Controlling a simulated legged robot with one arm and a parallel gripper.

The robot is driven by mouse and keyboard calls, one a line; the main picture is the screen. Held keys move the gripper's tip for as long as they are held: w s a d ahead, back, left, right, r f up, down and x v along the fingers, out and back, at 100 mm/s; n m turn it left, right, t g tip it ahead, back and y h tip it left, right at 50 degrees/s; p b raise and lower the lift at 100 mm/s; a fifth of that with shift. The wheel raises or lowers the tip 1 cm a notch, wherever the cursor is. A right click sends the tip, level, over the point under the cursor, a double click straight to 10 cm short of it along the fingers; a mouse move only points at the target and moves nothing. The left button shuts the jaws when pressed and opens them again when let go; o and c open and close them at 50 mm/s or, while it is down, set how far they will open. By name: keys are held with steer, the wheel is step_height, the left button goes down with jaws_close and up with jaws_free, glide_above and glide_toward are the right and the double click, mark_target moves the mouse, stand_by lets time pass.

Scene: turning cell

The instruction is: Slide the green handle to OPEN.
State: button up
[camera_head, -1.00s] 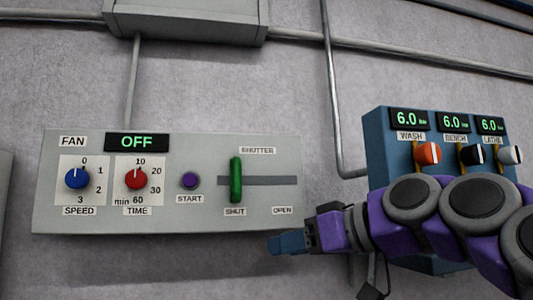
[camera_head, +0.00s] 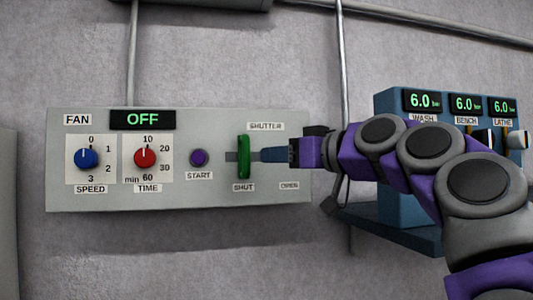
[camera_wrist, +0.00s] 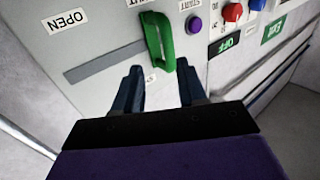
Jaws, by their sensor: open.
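The green handle (camera_head: 243,157) stands upright in a horizontal slot on the grey fan panel, at the left end above the SHUT label (camera_head: 244,187). The OPEN label (camera_head: 289,185) lies to its right, below the slot. My gripper (camera_head: 266,155) is just right of the handle in the head view and covers most of the slot. In the wrist view the green handle (camera_wrist: 157,41) is beyond the tips of my gripper (camera_wrist: 158,80), which is open with nothing between its fingers. The OPEN label (camera_wrist: 67,20) is at upper left there.
The panel also carries a blue SPEED knob (camera_head: 87,159), a red TIME knob (camera_head: 145,157), a purple START button (camera_head: 199,158) and a display (camera_head: 142,119) reading OFF. A blue box (camera_head: 392,103) with 6.0 displays and valve knobs stands behind my arm at right.

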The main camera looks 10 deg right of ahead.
mark_target(245, 155)
steer(key=w+a, duration=0.1)
steer(key=a, duration=0.1)
steer(key=w+a+r+p, duration=0.1)
steer(key=w+a, duration=0.1)
steer(key=shift+w+a, duration=0.2)
steer(key=w, duration=0.2)
steer(key=w+d+f, duration=0.1)
steer(key=shift+w+p, duration=0.3)
steer(key=a, duration=0.3)
steer(key=shift+s+a+r, duration=0.1)
steer(key=shift+s+a, duration=0.1)
steer(key=shift+s, duration=0.05)
steer(key=shift+o, duration=0.8)
steer(key=shift+w+d, duration=0.2)
steer(key=shift+d, duration=0.25)
steer(key=c, duration=0.3)
steer(key=shift+w, duration=0.1)
steer(key=shift+c, duration=0.8)
steer(key=shift+a, duration=0.2)
steer(key=c, duration=0.3)
steer(key=shift+d, duration=0.1)
jaws_close()
